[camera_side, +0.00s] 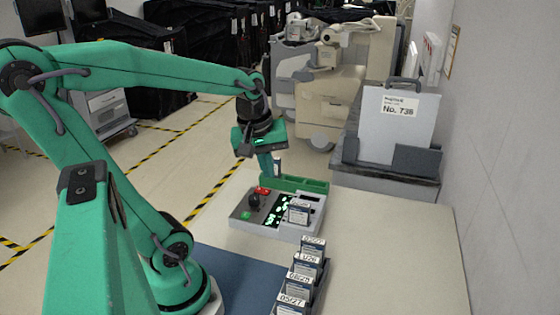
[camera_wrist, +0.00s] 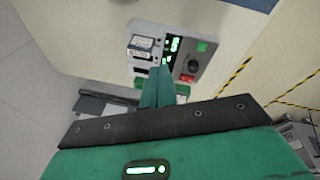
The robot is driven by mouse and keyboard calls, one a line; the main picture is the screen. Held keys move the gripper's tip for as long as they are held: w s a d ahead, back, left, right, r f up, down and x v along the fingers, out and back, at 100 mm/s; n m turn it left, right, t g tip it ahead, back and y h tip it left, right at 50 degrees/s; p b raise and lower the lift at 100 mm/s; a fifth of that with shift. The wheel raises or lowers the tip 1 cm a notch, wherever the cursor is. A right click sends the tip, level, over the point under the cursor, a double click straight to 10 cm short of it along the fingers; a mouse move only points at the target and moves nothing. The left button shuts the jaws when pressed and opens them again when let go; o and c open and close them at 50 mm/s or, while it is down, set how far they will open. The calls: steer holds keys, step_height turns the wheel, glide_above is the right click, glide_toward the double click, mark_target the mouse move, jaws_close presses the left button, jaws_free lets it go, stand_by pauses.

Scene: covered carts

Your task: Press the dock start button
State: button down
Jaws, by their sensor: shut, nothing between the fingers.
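The dock (camera_side: 291,231) is a grey box at the far end of the pale table. Its face carries a green button (camera_side: 246,215), a black knob (camera_side: 254,201), a red button (camera_side: 262,190) and a green-lit panel (camera_side: 278,210). No start label is readable. In the wrist view the green button (camera_wrist: 202,47) and black knob (camera_wrist: 193,66) lie right of the lit panel. A labelled cartridge (camera_side: 298,214) stands in the dock. My gripper (camera_side: 268,176) is shut and empty, pointing down near the dock's back edge. Its fingertips (camera_wrist: 161,70) appear apart from the green button.
A green tray (camera_side: 310,185) lies behind the dock. Several labelled cartridges (camera_side: 303,272) stand in a rack at the front, beside a blue mat (camera_side: 240,275). A grey case marked No. 736 (camera_side: 385,135) stands at the back right. The table's right side is clear.

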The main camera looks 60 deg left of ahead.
mark_target(245, 214)
steer(key=s+a+f+n+g+h, duration=0.1)
steer(key=a+f+n, duration=0.3)
steer(key=a+n, duration=0.7)
steer(key=shift+s+n+g, duration=0.65)
steer(key=shift+n+g, duration=0.15)
steer(key=shift+n, duration=0.4)
steer(key=shift+f, duration=7)
